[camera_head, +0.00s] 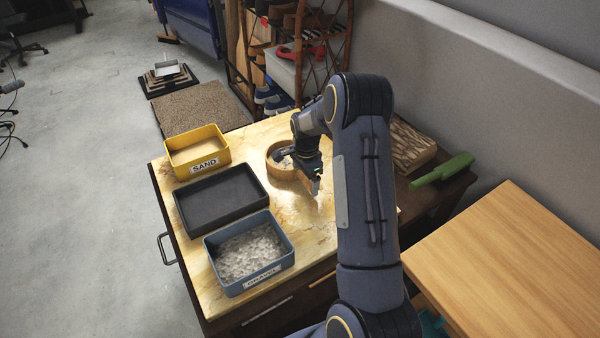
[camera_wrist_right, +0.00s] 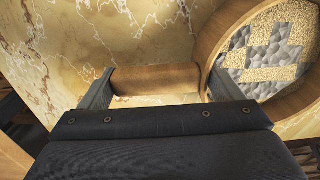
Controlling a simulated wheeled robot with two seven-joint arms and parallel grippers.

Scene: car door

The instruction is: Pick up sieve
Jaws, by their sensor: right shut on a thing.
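The sieve (camera_head: 270,160) is a round wooden frame on or just above the marble-patterned table top, partly covered by my right arm. In the right wrist view the sieve's wooden rim (camera_wrist_right: 290,104) is at the right, with grey stones and tan grains inside. My right gripper (camera_head: 315,187) is beside the sieve, shut on its brown wooden handle (camera_wrist_right: 155,78), which lies between the two fingers in the wrist view. I cannot tell whether the sieve touches the table. My left gripper is not in view.
A yellow SAND box (camera_head: 197,150), an empty black tray (camera_head: 220,197) and a blue GRAVEL box (camera_head: 249,250) stand left of the sieve. A green-handled tool (camera_head: 441,171) lies at the right. A wooden table (camera_head: 510,265) is at the lower right.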

